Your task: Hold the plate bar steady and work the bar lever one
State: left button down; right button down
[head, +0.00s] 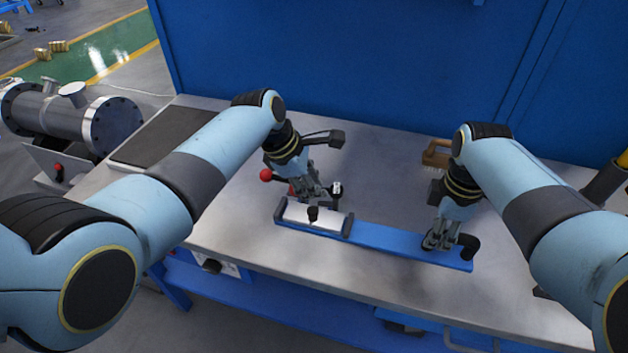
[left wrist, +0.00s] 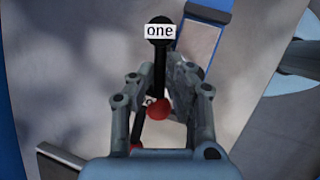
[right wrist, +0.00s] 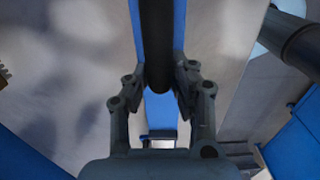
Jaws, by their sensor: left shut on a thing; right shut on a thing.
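The blue plate (head: 390,240) lies along the front of the bench, with a pale block (head: 322,219) at its left end. My right gripper (head: 440,240) is shut on the black plate bar (head: 468,246) at the right end. The right wrist view shows this bar (right wrist: 157,40) reaching between the fingers (right wrist: 158,88). My left gripper (head: 318,194) is behind the pale block. In the left wrist view, the lever labelled "one" (left wrist: 160,32) is black and reaches between the fingers (left wrist: 160,100), shut on it. A red ball (left wrist: 159,108) shows between them.
A red ball (head: 266,175) stands left of my left gripper. A wooden-backed brush (head: 436,154) lies behind my right gripper. A dark mat (head: 160,136) and a flanged metal shell (head: 75,115) are at the left. The blue wall (head: 350,70) closes the back.

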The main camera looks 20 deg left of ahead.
pick_arm(q)
jog(key=shift+s+d+n+t+y, duration=0.2)
jog(key=shift+s+n+t+y, duration=0.2)
jog(key=shift+n, duration=0.7)
jog(key=shift+s+d+n+t+y, duration=0.25)
jog(key=shift+s+n+y, duration=0.2)
jog(key=shift+n, duration=0.65)
jog(key=c, duration=1.3)
grip_release()
jog(key=shift+s, duration=0.1)
jog(key=shift+c, duration=0.2)
jog(key=shift+r, duration=0.1)
jog(key=v, duration=1.1)
jog(key=shift+s+r, duration=0.2)
jog(key=shift+r, duration=0.15)
jog(key=shift+a, duration=0.15)
